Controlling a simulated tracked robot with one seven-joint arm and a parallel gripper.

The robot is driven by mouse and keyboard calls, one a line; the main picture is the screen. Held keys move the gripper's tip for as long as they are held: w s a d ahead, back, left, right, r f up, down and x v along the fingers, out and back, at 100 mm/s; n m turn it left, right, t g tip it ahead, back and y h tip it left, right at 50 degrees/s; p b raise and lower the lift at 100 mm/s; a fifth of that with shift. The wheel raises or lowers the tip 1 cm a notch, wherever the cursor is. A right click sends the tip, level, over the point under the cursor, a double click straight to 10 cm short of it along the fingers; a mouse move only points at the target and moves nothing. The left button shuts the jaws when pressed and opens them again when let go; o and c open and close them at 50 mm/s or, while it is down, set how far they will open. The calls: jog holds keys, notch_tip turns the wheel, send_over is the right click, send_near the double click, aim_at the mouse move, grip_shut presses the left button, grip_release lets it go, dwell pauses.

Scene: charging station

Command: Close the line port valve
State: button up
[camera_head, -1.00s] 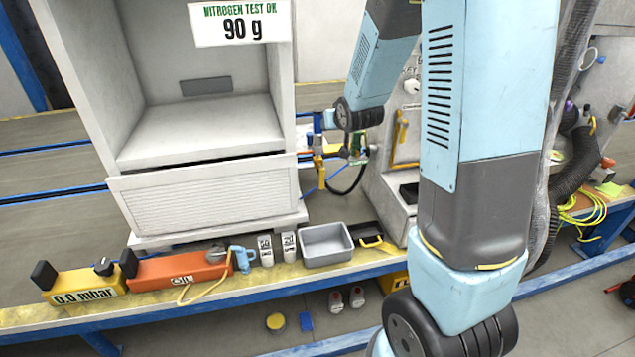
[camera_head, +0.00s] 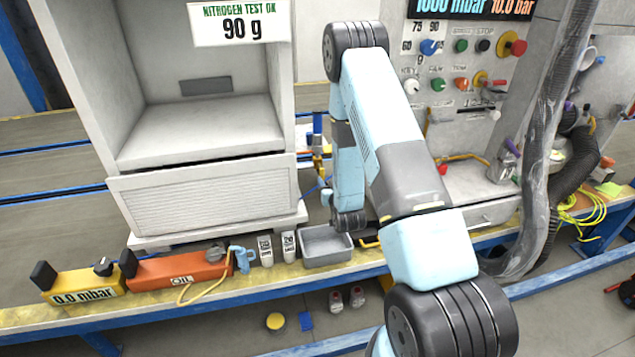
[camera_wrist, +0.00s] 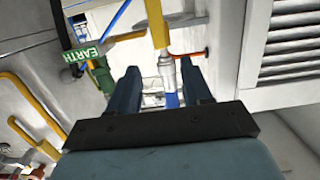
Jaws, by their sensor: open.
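In the wrist view, my gripper (camera_wrist: 161,88) is open, with its two dark fingers apart. A yellow and silver fitting (camera_wrist: 165,62) with a blue lower part shows between and beyond the fingers; I cannot tell whether they touch it. A thin red-orange lever (camera_wrist: 188,53) extends right from this fitting. I cannot tell for certain which part is the line port valve. In the head view, the blue and yellow fitting (camera_head: 317,143) stands right of the white cabinet, partly behind my arm. My gripper's fingers are not clearly visible there.
A green EARTH tag (camera_wrist: 84,55) and yellow tubing (camera_wrist: 35,105) lie left in the wrist view. The white cabinet (camera_head: 205,205) stands close to the fitting. A grey tray (camera_head: 322,250) sits on the bench below. The control panel (camera_head: 460,75) is behind my arm.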

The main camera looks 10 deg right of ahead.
jog(key=s+f+t, duration=0.1)
jog(key=s+f, duration=0.3)
jog(key=f, duration=0.2)
jog(key=w, duration=1.3)
jog(key=shift+w+f, duration=0.15)
jog(key=shift+w, duration=0.25)
grip_shut()
